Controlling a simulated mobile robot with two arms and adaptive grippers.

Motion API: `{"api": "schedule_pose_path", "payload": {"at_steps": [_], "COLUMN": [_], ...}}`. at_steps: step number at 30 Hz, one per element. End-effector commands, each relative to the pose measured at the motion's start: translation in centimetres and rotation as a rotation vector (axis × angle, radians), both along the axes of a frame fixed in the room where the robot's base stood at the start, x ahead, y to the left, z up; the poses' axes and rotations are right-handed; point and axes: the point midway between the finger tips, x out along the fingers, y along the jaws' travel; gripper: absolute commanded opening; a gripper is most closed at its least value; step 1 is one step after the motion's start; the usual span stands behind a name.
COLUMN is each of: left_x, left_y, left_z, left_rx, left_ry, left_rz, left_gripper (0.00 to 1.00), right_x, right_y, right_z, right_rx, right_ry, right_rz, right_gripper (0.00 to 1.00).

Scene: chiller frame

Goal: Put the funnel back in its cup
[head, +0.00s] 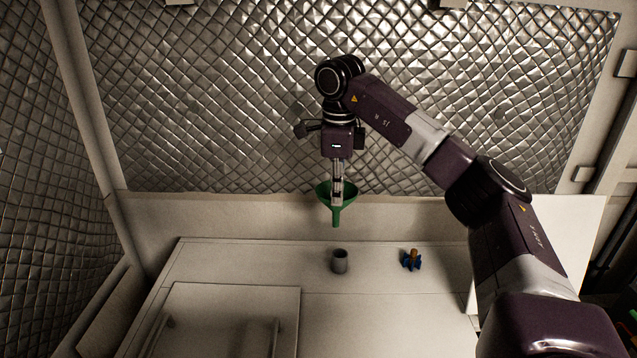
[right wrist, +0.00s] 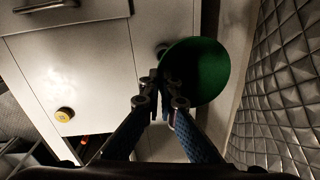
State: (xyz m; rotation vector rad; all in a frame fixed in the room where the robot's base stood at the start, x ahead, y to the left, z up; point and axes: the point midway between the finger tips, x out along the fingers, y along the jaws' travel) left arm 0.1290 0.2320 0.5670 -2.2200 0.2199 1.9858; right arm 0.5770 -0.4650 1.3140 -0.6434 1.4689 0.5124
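The green funnel (head: 337,213) hangs in the air with its wide mouth up and its spout pointing down. My right gripper (head: 337,190) reaches down from above and is shut on the funnel's wall. In the right wrist view the funnel (right wrist: 206,70) is beside the closed fingertips (right wrist: 160,88). The small grey cup (head: 340,261) stands upright on the white worktop, below the funnel in the head view and apart from it. In the right wrist view a dark edge, probably the cup (right wrist: 161,49), is mostly hidden behind the funnel and fingers. My left gripper is not in view.
A raised white panel with handles (head: 235,300) is at the front left. A quilted metallic wall (head: 220,100) closes the back.

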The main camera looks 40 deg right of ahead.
Motion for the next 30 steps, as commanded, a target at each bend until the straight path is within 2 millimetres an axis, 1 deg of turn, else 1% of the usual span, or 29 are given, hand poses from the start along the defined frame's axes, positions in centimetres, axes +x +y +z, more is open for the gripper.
{"api": "schedule_pose_path", "payload": {"at_steps": [3, 5, 9, 12, 14, 17, 21, 24, 27, 29, 30], "left_x": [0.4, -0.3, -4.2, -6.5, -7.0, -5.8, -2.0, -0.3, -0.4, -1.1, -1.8], "left_y": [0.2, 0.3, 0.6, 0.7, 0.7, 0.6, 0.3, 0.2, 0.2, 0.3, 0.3], "left_z": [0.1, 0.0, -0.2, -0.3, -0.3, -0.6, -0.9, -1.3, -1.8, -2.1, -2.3], "left_rx": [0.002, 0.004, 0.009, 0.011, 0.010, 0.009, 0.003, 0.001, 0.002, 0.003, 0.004], "left_ry": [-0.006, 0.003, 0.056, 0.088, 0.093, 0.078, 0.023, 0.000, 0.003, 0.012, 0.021], "left_rz": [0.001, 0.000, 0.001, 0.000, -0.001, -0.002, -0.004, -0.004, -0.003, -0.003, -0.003], "left_gripper": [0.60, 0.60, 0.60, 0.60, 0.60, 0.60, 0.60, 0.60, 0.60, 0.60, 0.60], "right_x": [-0.1, -0.1, 0.0, 0.0, 0.0, 0.0, -0.1, -0.1, -0.1, -0.2, -0.2], "right_y": [-0.1, -0.1, -0.1, -0.1, -0.1, 0.0, -0.1, -0.1, -0.1, -0.1, -0.1], "right_z": [0.1, 0.1, 0.1, 0.0, -0.2, -0.7, -1.7, -2.6, -3.6, -4.2, -4.6], "right_rx": [0.001, 0.001, 0.000, -0.001, -0.001, -0.001, -0.001, -0.001, -0.001, -0.001, -0.001], "right_ry": [-0.001, -0.001, -0.001, -0.002, -0.002, -0.002, -0.001, 0.000, -0.001, -0.001, -0.001], "right_rz": [-0.002, -0.002, -0.001, -0.001, -0.001, -0.001, -0.001, -0.001, -0.001, -0.001, -0.001], "right_gripper": [0.00, 0.00, 0.00, 0.00, 0.00, 0.00, 0.00, 0.00, 0.00, 0.00, 0.00]}}
